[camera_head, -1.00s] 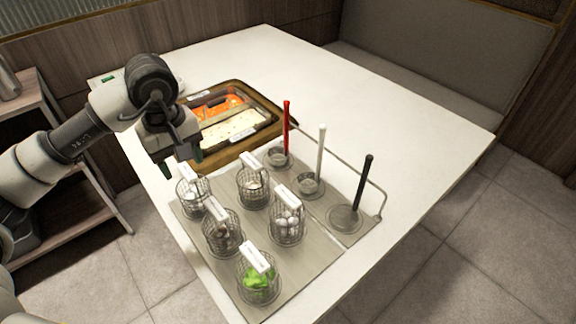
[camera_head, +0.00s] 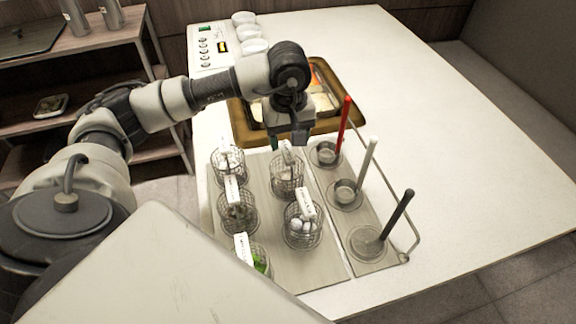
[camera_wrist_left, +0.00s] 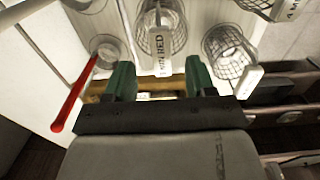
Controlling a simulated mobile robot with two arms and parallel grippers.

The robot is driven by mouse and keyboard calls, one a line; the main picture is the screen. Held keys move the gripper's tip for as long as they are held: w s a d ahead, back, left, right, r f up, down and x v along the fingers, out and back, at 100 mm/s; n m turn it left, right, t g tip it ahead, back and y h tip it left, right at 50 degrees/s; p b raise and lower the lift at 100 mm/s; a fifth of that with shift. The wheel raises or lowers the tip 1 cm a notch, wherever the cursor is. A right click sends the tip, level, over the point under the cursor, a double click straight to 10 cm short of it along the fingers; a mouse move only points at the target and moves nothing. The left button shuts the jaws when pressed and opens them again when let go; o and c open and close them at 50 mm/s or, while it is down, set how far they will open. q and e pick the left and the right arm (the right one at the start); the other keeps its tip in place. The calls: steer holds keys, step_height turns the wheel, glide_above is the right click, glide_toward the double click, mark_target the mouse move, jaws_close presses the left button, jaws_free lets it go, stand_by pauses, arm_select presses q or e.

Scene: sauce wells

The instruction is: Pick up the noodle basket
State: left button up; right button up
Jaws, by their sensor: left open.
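Several wire-mesh baskets with white label handles stand on a grey rack plate (camera_head: 270,212). I cannot tell from the labels which one is the noodle basket. My left gripper (camera_head: 289,141) is open and empty, fingers pointing down, just above and behind the back-right basket (camera_head: 287,182). In the left wrist view, the green fingertips (camera_wrist_left: 159,78) stand either side of that basket's white handle (camera_wrist_left: 160,50), apart from it. The other baskets are the back-left one (camera_head: 229,165), the middle-left one (camera_head: 238,215), the front-right one (camera_head: 302,234) and a front-left one with greens (camera_head: 261,264).
Right of the baskets stand three wells with upright ladles: red (camera_head: 345,115), white (camera_head: 368,155) and black (camera_head: 399,213). A wire rail (camera_head: 397,220) edges them. A brown tray (camera_head: 240,128) lies behind the gripper. The table's right side (camera_head: 470,150) is clear.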

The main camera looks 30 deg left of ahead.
mark_target(287, 150)
arm_select(q)
steer(key=f, duration=0.2)
steer(key=f+p, duration=0.1)
steer(key=f, duration=0.2)
steer(key=shift+w+a, duration=0.15)
steer(key=shift+a, duration=0.05)
steer(key=shift+c, duration=0.3)
jaws_close()
